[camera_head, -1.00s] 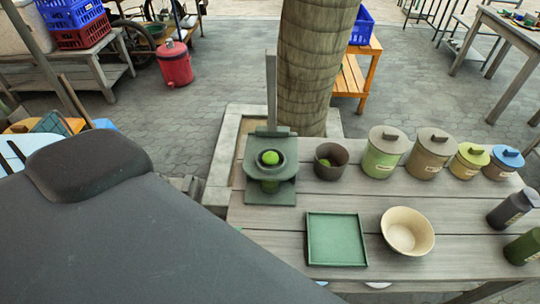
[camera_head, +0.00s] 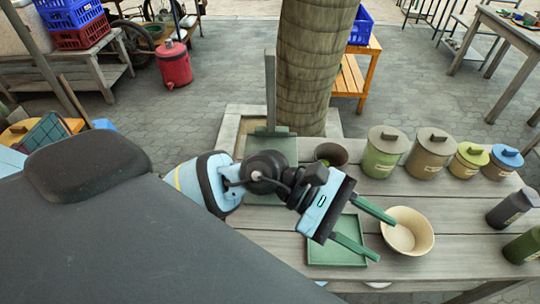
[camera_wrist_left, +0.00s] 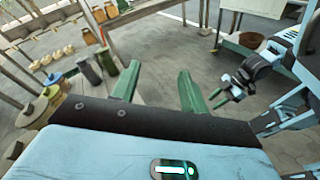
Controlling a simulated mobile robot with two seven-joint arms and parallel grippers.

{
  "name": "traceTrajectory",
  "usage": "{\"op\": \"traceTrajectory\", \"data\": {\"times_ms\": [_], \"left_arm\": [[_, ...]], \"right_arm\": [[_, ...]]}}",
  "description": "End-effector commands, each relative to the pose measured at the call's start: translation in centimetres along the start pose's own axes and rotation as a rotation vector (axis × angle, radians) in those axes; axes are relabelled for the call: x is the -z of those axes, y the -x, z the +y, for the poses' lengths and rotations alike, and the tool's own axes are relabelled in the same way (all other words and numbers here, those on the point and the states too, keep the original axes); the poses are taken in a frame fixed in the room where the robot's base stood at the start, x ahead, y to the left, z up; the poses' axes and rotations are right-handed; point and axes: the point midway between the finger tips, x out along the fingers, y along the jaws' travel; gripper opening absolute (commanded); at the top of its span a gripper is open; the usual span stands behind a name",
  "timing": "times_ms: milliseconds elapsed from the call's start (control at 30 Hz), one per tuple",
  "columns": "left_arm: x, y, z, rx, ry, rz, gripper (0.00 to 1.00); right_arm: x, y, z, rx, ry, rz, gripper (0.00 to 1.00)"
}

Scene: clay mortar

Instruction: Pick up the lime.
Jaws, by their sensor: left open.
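My left gripper (camera_head: 386,241) is open and empty, its two green fingers spread above the right side of the green tray (camera_head: 318,255) and close to the cream bowl (camera_head: 408,232). In the left wrist view the open fingers (camera_wrist_left: 160,69) have nothing between them. No lime shows clearly now; my left arm covers the middle of the green press (camera_head: 272,146) and part of the dark cup (camera_head: 330,153). My right gripper (camera_wrist_left: 218,98) shows small at the right of the left wrist view, its fingers apparently apart and empty.
Lidded canisters, including a green one (camera_head: 384,153) and a brown one (camera_head: 428,154), line the back of the wooden table. Dark bottles (camera_head: 508,209) stand at its right edge. A tree trunk (camera_head: 316,70) rises behind the table.

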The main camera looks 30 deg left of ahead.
Motion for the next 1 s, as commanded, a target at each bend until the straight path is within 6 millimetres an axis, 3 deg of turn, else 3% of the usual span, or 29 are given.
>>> {"op": "traceTrajectory", "data": {"times_ms": [167, 300, 400, 500, 633, 767, 1000], "left_arm": [[7.1, 3.7, 0.3, 0.283, -0.410, 0.424, 0.44], [11.8, 9.9, 2.8, 0.508, -0.636, 0.772, 0.44], [13.5, 15.0, 5.0, 0.650, -0.724, 0.997, 0.44], [14.0, 19.4, 6.8, 0.760, -0.763, 1.175, 0.44], [13.9, 23.1, 8.2, 0.851, -0.769, 1.320, 0.44], [13.7, 24.5, 8.7, 0.887, -0.766, 1.375, 0.44], [14.3, 24.6, 8.6, 0.891, -0.763, 1.376, 0.44]], "right_arm": [[0.0, 0.0, 0.0, 0.000, 0.000, 0.000, 0.36], [0.0, 0.0, 0.0, 0.000, 0.000, 0.000, 0.36], [0.0, 0.0, 0.0, 0.000, 0.000, 0.000, 0.36], [0.0, 0.0, 0.0, 0.000, 0.000, 0.000, 0.36], [0.0, 0.0, 0.0, 0.000, 0.000, -0.001, 0.36], [0.0, 0.0, 0.0, 0.000, 0.000, -0.001, 0.36], [-0.1, 0.0, 0.0, 0.000, 0.000, -0.002, 0.36]]}}
